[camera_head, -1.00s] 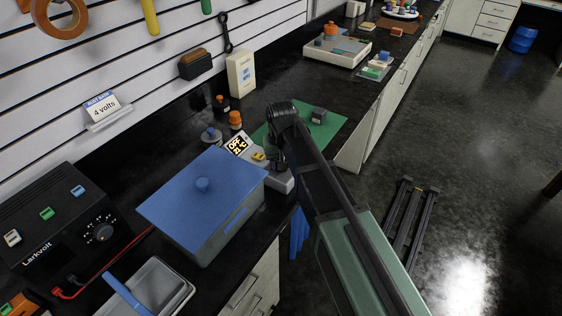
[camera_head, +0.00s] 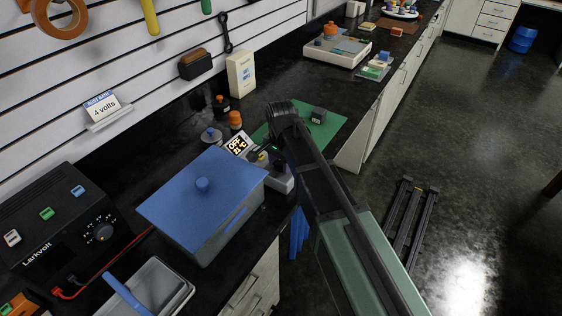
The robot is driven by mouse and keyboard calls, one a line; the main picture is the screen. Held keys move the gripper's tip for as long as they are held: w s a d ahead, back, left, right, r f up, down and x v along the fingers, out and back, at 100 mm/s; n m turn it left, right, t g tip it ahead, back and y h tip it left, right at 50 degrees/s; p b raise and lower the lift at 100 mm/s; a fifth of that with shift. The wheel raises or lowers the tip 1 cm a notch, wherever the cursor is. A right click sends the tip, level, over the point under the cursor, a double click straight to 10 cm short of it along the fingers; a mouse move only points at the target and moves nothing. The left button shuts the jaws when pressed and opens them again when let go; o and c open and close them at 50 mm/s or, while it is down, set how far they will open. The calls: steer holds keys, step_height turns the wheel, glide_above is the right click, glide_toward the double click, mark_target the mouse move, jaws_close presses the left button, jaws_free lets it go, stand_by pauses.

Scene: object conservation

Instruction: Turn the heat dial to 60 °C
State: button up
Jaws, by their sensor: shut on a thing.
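The heating unit (camera_head: 283,184) is a grey box on the black bench, behind the blue-lidded box. Its tilted display (camera_head: 238,145) reads "OFF" and "21 °C". My gripper (camera_head: 263,157) is down at the unit, just right of the display, and is shut at the place of the heat dial. The dial itself is mostly hidden by the gripper and wrist, so its pointer cannot be read. A small green light shows on my wrist.
The blue-lidded box (camera_head: 200,195) stands close in front of the unit. Bottles with orange (camera_head: 235,120) and black caps stand behind it. A green mat (camera_head: 328,128) with a small dark block (camera_head: 318,115) lies beyond my wrist. A black power supply (camera_head: 65,230) is at left.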

mark_target(281, 162)
steer(key=shift+m, duration=0.7)
steer(key=o, duration=0.9)
steer(key=shift+o, duration=0.2)
step_height(281, 162, up, 11)
steer(key=p, duration=1)
steer(key=shift+p, duration=0.4)
steer(key=shift+f, duration=0.1)
